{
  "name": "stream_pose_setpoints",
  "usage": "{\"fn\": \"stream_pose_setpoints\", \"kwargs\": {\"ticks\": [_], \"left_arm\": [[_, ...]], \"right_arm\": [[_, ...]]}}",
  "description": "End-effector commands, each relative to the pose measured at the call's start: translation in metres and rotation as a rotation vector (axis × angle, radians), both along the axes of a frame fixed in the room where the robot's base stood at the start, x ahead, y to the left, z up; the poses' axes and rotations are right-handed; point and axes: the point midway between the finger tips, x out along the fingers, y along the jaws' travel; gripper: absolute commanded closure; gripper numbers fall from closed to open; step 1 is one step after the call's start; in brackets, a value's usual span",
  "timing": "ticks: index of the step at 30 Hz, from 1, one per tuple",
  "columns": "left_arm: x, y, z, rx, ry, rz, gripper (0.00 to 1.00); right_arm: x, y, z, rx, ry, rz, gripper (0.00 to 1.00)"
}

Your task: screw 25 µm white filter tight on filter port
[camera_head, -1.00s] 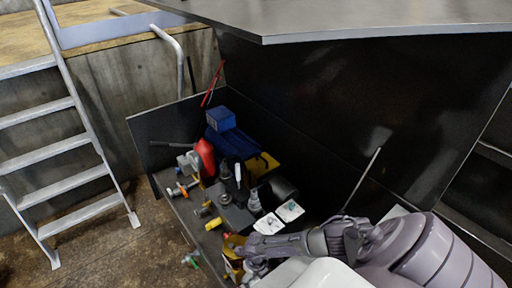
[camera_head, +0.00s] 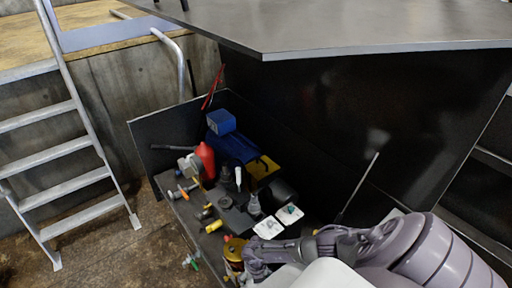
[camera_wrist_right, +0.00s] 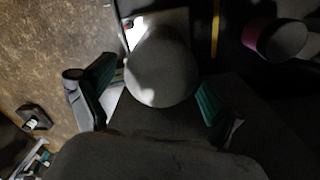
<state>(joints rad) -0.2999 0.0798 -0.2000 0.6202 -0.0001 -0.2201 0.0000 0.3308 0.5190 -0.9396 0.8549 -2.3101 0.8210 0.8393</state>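My right gripper (camera_wrist_right: 158,88) is open in the wrist view, its two green-padded fingers standing wide apart. I cannot make out the filter port. My left gripper is out of view.
The bench (camera_head: 166,186) is crowded with a red part (camera_head: 206,158), a blue box (camera_head: 221,121), white cards (camera_head: 268,228) and several small fittings. A dark panel (camera_head: 300,130) stands behind it and a grey top (camera_head: 350,25) overhangs. A ladder (camera_head: 65,145) is at left.

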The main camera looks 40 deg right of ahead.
Motion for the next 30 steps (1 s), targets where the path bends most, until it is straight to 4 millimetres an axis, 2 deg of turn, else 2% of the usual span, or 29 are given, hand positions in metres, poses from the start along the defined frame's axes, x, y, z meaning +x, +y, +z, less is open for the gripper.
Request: {"fn": "stream_pose_setpoints", "kwargs": {"ticks": [14,21,26,30], "left_arm": [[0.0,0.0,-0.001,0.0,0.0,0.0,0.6],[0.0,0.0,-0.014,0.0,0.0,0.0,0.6],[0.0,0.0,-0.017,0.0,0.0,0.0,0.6],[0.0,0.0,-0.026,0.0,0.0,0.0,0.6]], "right_arm": [[-0.001,-0.001,-0.001,-0.003,0.002,0.019,0.0],[0.0,-0.002,-0.002,-0.004,0.001,0.359,0.0],[0.0,-0.002,-0.001,-0.003,0.001,0.482,0.0],[0.0,-0.002,-0.003,-0.003,-0.001,0.679,0.0]]}}
